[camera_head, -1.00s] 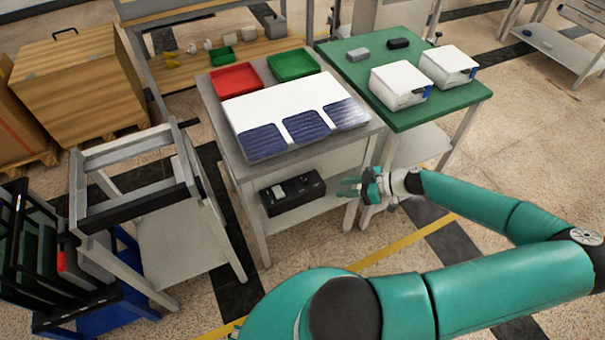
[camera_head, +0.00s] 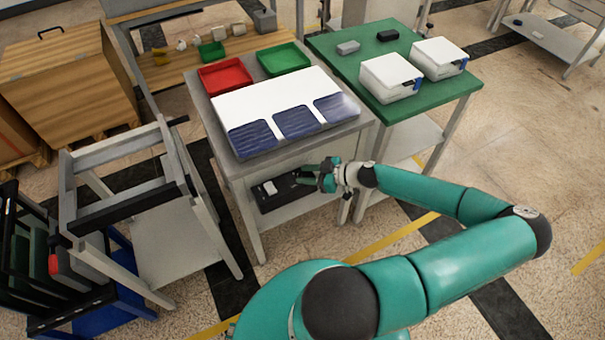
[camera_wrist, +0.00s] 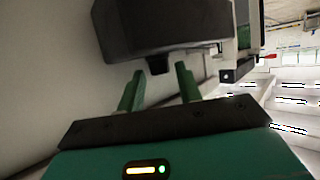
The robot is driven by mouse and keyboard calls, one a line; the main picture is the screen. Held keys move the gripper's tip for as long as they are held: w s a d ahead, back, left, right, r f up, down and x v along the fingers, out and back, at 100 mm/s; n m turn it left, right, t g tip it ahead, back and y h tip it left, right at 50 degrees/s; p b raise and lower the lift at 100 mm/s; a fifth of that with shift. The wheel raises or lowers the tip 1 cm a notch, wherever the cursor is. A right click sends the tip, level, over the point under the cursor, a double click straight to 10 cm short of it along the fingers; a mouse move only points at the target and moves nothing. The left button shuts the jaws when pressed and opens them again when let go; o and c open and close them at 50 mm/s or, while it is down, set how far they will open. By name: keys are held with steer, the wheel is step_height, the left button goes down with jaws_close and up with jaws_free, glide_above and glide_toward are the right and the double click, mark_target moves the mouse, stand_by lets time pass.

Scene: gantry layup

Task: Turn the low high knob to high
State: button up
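The black box (camera_head: 268,203) sits on the lower shelf of the grey table, with a light panel (camera_head: 271,187) on it. In the wrist view the dark box (camera_wrist: 165,28) fills the upper middle. A small dark knob-like stub (camera_wrist: 158,65) sticks out of it, between and just beyond my fingertips. Its setting and markings cannot be read. My gripper (camera_head: 313,174) is at the right end of the box and hides part of it. In the wrist view my gripper (camera_wrist: 158,80) shows two green fingers apart, with nothing visibly held.
The grey tabletop (camera_head: 222,140) is above the box and carries a white panel with dark blue cells, a red tray (camera_head: 224,76) and a green tray (camera_head: 284,60). A green table (camera_head: 455,88) stands to the right. A grey frame stand (camera_head: 120,200) is at left.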

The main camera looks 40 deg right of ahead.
steer(key=shift+x, duration=0.9)
steer(key=c, duration=0.7)
